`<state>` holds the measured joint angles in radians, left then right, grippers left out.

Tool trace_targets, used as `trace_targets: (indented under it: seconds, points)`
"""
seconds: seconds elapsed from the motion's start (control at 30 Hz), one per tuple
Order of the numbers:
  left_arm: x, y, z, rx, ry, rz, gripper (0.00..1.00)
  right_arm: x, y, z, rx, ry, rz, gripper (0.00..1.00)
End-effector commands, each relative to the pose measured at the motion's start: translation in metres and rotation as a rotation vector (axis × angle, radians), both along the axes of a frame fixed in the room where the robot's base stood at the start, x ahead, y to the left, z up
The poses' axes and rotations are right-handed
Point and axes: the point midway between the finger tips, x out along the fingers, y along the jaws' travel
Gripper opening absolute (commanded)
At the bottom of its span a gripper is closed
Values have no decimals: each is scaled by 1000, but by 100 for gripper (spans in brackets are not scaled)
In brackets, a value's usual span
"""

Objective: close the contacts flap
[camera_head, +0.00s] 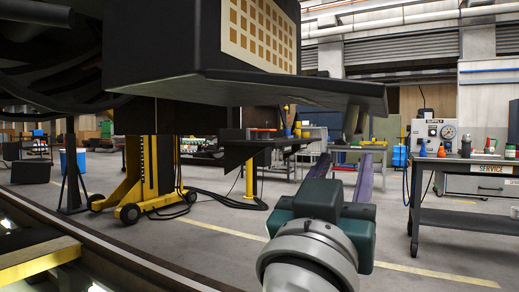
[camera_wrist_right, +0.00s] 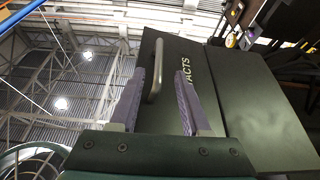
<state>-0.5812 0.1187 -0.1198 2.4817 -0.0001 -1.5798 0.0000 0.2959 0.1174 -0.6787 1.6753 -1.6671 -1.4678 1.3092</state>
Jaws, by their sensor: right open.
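The contacts flap (camera_head: 300,90) is a dark plate on the lower edge of a black box (camera_head: 155,45) under the railcar. It stands open, sticking out to the right, nearly level with a slight downward tilt. A cream contact panel with gold squares (camera_head: 262,32) shows above it. The flap's bar handle (camera_head: 353,121) hangs from its underside near the outer end. My right gripper (camera_head: 345,162) is open and empty below the handle. In the right wrist view, the flap (camera_wrist_right: 185,65) carries the letters "ACTS", and its handle (camera_wrist_right: 154,75) appears between the open purple fingertips (camera_wrist_right: 160,75), apparently just beyond them.
A yellow wheeled jack (camera_head: 145,180) stands at the left behind the box. A service cart (camera_head: 470,165) with a gauge box and bottles stands at the right. Benches are further back. The floor around my right arm is clear.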

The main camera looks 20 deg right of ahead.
Motion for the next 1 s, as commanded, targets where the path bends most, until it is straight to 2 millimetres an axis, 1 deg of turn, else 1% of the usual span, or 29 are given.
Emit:
trace_targets:
  seconds: [0.17,0.3,0.5,0.67,0.9,0.93,1.0]
  points:
    - [0,0,8,0,0,0,50,15,-18,14,-4,-6,-3,47]
    - [0,0,14,0,-1,0,50,32,-38,24,-4,-4,-4,47]
    - [0,0,19,0,0,0,50,51,-60,34,-2,-2,-3,47]
    - [0,0,20,0,0,0,50,57,-67,37,0,0,-2,47]
    - [0,0,20,0,0,0,50,58,-68,36,1,0,-2,47]
    - [0,0,20,0,0,0,50,58,-68,36,1,0,-2,46]
    - [0,0,20,0,0,0,50,58,-68,36,1,1,-2,38]
